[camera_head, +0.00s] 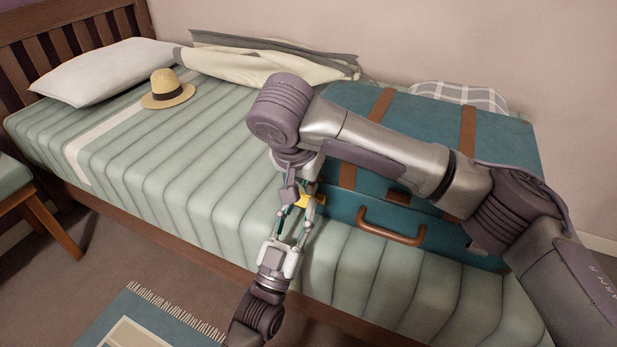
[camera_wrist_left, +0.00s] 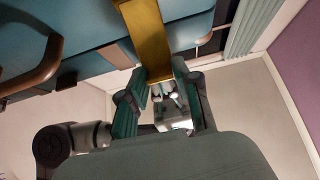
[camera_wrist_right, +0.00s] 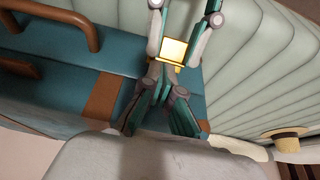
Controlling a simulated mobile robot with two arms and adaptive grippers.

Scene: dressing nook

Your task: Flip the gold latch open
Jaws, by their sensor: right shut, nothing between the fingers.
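The gold latch (camera_head: 312,202) sits on the front of the teal suitcase (camera_head: 345,205), near its left end. In the left wrist view the latch (camera_wrist_left: 147,35) is a long gold strip sticking out towards my fingers. My left gripper (camera_head: 294,222) is open, its fingertips either side of the latch's free end; contact is unclear. My right gripper (camera_wrist_right: 160,72) is shut and empty, its tips close beside the latch plate (camera_wrist_right: 173,50) in the right wrist view. In the head view the right wrist partly covers the latch area.
The suitcase lies closed on the striped bed (camera_head: 200,150), its brown handle (camera_head: 390,227) right of the latch. My right arm crosses above its lid. A straw hat (camera_head: 167,90), pillow (camera_head: 100,70) and folded blanket (camera_head: 265,65) lie further back. The bed's middle is clear.

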